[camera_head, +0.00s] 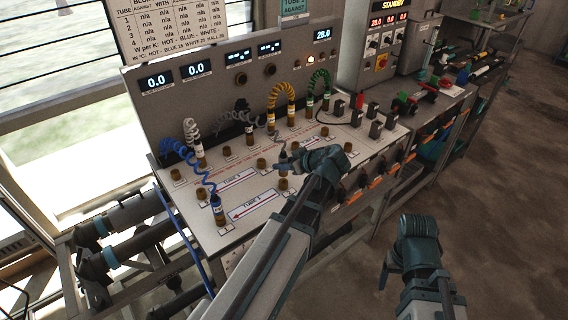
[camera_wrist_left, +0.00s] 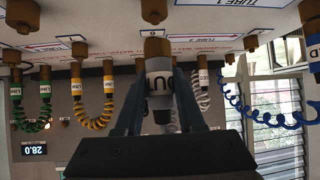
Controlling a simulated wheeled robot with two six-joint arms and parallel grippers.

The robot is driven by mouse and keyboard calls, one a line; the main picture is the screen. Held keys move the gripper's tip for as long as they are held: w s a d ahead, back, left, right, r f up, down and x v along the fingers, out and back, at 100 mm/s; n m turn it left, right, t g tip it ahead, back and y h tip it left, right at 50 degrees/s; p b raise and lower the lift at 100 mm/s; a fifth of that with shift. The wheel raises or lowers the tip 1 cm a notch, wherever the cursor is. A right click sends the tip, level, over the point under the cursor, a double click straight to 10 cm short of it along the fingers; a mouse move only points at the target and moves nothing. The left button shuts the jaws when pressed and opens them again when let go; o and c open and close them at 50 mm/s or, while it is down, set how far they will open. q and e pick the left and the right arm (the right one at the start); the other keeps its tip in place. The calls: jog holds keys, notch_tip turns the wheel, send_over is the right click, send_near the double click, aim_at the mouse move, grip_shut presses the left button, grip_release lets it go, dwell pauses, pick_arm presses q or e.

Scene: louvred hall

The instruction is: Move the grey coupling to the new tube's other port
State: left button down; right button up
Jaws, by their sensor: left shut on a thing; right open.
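My left gripper (camera_head: 284,165) is shut on the grey coupling, which has a white band reading OUT (camera_wrist_left: 159,85) in the left wrist view. The coupling stands in line with a brass port (camera_wrist_left: 155,46), end to end with it; I cannot tell whether it is fully seated. In the head view the gripper is over the sloping white panel (camera_head: 190,220), by the right ends of the printed tube arrows, and largely hides the coupling. A grey coiled hose (camera_head: 281,143) rises behind it. My right gripper (camera_head: 391,273) is open and empty, away from the panel.
A blue coupling (camera_head: 217,210), white coupling (camera_head: 199,153), yellow hose (camera_head: 281,92) and green hose (camera_head: 318,78) stand close around on the panel. Several bare brass ports, such as one at the left (camera_head: 201,194), lie between. Black switches (camera_head: 357,118) are at right. The floor at right is clear.

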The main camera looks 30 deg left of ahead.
pick_arm(q)
jog(key=shift+f, duration=0.15)
dwell(0.3)
jog(key=shift+f+b, duration=1.4)
jog(key=shift+b, duration=0.1)
jog(key=shift+r, duration=0.1)
jog(key=shift+c, duration=2.2)
grip_release()
